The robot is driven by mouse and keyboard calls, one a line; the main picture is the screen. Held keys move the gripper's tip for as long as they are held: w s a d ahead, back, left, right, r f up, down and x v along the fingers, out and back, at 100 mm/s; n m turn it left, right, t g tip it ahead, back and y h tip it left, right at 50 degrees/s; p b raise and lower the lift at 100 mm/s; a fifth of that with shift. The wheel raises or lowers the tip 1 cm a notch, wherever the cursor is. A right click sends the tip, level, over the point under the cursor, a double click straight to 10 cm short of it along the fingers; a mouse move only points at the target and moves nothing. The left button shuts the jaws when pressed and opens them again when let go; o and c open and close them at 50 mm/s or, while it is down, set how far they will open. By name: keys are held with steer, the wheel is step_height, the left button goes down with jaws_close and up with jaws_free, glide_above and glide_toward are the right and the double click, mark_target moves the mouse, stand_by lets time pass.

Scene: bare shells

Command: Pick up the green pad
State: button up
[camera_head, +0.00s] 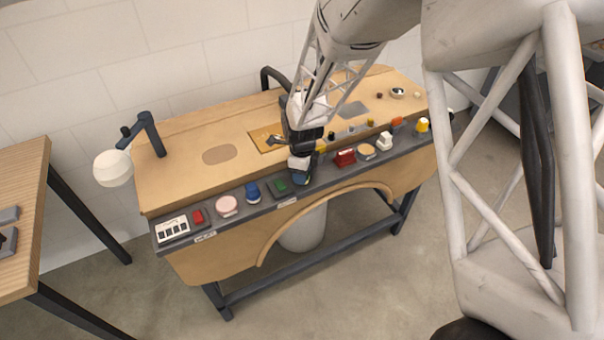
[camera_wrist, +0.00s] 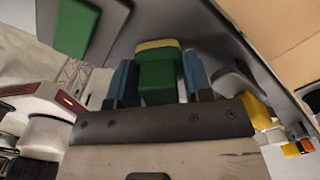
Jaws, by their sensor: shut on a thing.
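In the wrist view, a green pad (camera_wrist: 160,78) with a yellow layer along its far edge sits between the two blue fingers of my gripper (camera_wrist: 158,84). The fingers are shut on its sides. In the head view, my gripper (camera_head: 301,176) is low over the front ledge of the wooden bench, and the held pad is mostly hidden there. I cannot tell whether the pad touches the ledge. A separate green block (camera_head: 281,187) lies on a dark plate just left of my gripper; it also shows at the upper left of the wrist view (camera_wrist: 76,27).
The dark front ledge (camera_head: 240,213) carries a blue knob (camera_head: 253,192), a pink round piece (camera_head: 226,206) and a red switch (camera_head: 198,216) on the left. A red box (camera_head: 345,157) and a white piece (camera_head: 384,141) stand right of my gripper. The bench top's left part is mostly clear.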

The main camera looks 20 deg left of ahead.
steer(key=shift+r, duration=0.1)
steer(key=shift+r, duration=0.8)
step_height(320, 180, up, 2)
steer(key=s+d+r, duration=0.1)
steer(key=s+d, duration=0.7)
steer(key=s, duration=0.5)
steer(key=shift+s+d, duration=0.25)
steer(key=shift+d, duration=0.1)
steer(key=shift+r, duration=0.1)
steer(key=o, duration=0.4)
steer(key=shift+c, duration=1.3)
steer(key=w+a+r, duration=0.3)
steer(key=w+a, duration=0.9)
steer(key=w, duration=0.1)
steer(key=w+a+r, duration=0.3)
steer(key=w+a, duration=0.9)
steer(key=w, duration=0.1)
steer(key=shift+w+a+r, duration=0.2)
steer(key=shift+w+a, duration=0.1)
steer(key=shift+a, duration=0.05)
